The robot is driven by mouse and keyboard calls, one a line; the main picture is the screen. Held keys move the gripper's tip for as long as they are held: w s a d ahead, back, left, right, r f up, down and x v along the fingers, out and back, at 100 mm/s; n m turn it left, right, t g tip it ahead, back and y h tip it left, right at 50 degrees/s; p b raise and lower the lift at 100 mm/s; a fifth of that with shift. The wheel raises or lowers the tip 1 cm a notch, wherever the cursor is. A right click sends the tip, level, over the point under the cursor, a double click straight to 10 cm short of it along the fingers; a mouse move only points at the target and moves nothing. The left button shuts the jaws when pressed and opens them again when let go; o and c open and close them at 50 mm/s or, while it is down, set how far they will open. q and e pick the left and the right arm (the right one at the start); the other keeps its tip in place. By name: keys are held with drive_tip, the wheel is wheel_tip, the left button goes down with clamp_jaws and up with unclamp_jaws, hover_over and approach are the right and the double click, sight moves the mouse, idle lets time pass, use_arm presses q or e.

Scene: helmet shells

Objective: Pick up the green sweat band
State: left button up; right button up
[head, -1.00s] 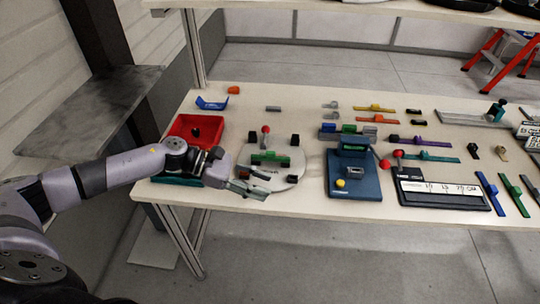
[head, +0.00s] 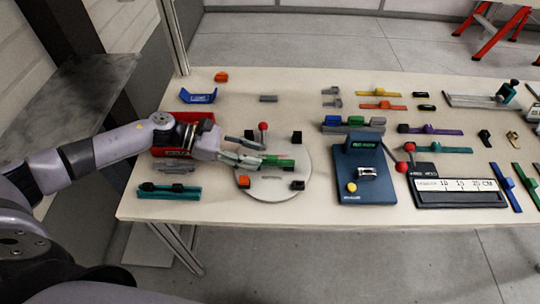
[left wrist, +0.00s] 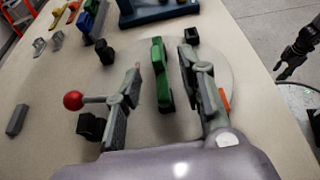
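The green sweat band (head: 277,162) is a short green piece on a round pale plate (head: 268,192) near the table's front. In the left wrist view the green band (left wrist: 160,72) stands between the two fingers. My left gripper (head: 254,152) is open at the band, with a finger on each side; in the left wrist view the open gripper (left wrist: 160,72) shows gaps between the band and both fingers. A dark gripper, apparently my right one (left wrist: 298,48), shows at the right edge of the left wrist view, off the table; its opening is unclear.
A red bin (head: 172,148) is to the left, with teal pieces (head: 168,192) in front. A blue fixture (head: 362,182) stands to the right.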

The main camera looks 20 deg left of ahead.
sight(273, 156)
use_arm(q)
drive_tip(key=p+x, duration=0.1)
drive_tip(key=x, duration=0.1)
drive_tip(key=p+x, duration=0.1)
drive_tip(key=x, duration=0.2)
drive_tip(key=shift+w+d+r, duration=0.1)
drive_tip(key=shift+w+d, duration=0.15)
drive_tip(key=shift+d, duration=0.1)
drive_tip(key=shift+w+d, duration=0.1)
drive_tip(key=shift+d, duration=0.1)
drive_tip(key=shift+f, duration=0.25)
use_arm(e)
drive_tip(key=r, duration=0.1)
drive_tip(key=d+r, duration=0.1)
drive_tip(key=shift+s+r, duration=0.3)
drive_tip(key=shift+s, duration=0.05)
use_arm(q)
drive_tip(key=shift+c, duration=0.2)
use_arm(e)
drive_tip(key=shift+a, duration=0.15)
use_arm(q)
drive_tip(key=c, duration=0.8)
clamp_jaws()
use_arm(e)
drive_tip(key=shift+w+a, duration=0.1)
drive_tip(key=shift+a, duration=0.15)
